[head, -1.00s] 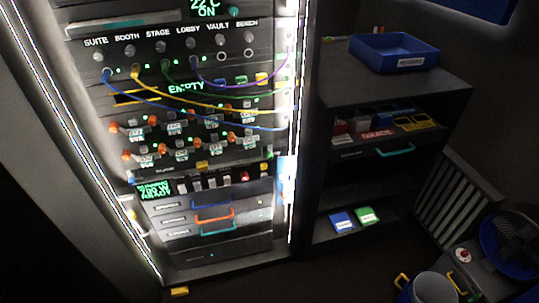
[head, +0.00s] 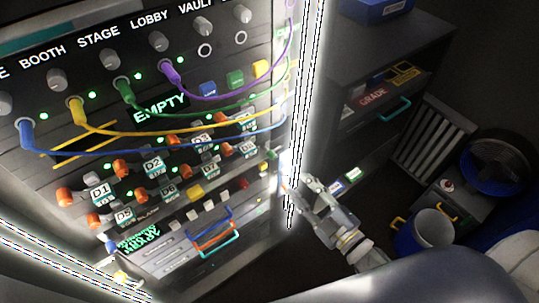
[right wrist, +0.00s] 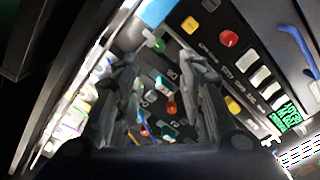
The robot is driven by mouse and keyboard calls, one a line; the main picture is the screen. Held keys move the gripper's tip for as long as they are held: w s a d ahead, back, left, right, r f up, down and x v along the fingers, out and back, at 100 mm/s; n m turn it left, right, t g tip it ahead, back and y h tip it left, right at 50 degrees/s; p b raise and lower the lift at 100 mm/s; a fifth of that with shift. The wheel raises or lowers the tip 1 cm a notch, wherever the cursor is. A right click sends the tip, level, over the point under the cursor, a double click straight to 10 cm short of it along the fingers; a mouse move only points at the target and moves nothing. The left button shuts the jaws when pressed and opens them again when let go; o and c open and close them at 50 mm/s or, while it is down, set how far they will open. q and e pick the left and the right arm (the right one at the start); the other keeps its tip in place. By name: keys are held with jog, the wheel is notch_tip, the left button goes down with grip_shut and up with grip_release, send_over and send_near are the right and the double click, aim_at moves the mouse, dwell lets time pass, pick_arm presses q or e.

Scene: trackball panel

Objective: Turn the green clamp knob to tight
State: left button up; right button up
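A small green knob (right wrist: 158,46) shows on the dark panel face in the right wrist view, just beyond and between my fingers; I take it for the clamp knob. In the head view a small green spot (head: 271,154) by the rack's right edge may be the same knob. My right gripper (right wrist: 160,66) has its two fingers apart with nothing between them. In the head view my right gripper (head: 296,187) is beside the lit right edge of the rack, pointing at it. It looks apart from the knob. The knob's setting is too small to read.
Cables, including a purple one (head: 215,93), hang across the rack's upper face. A red button (right wrist: 229,39) and a yellow button (right wrist: 189,25) are near the green knob. A dark shelf unit (head: 365,60) stands right of the rack; a blue bucket (head: 420,236) is at lower right.

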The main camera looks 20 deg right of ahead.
aim_at(275, 158)
jog(key=p+x, duration=0.1)
jog(key=x, duration=0.7)
jog(key=shift+w, duration=0.15)
jog(key=shift+x, duration=0.9)
pick_arm(q)
jog(key=shift+s+d+r, duration=0.1)
jog(key=shift+d+r, duration=0.45)
pick_arm(e)
jog(key=shift+f, duration=0.15)
jog(key=c, duration=0.8)
pick_arm(q)
jog(key=shift+s+d, duration=0.15)
jog(key=shift+s, duration=0.25)
pick_arm(e)
grip_shut()
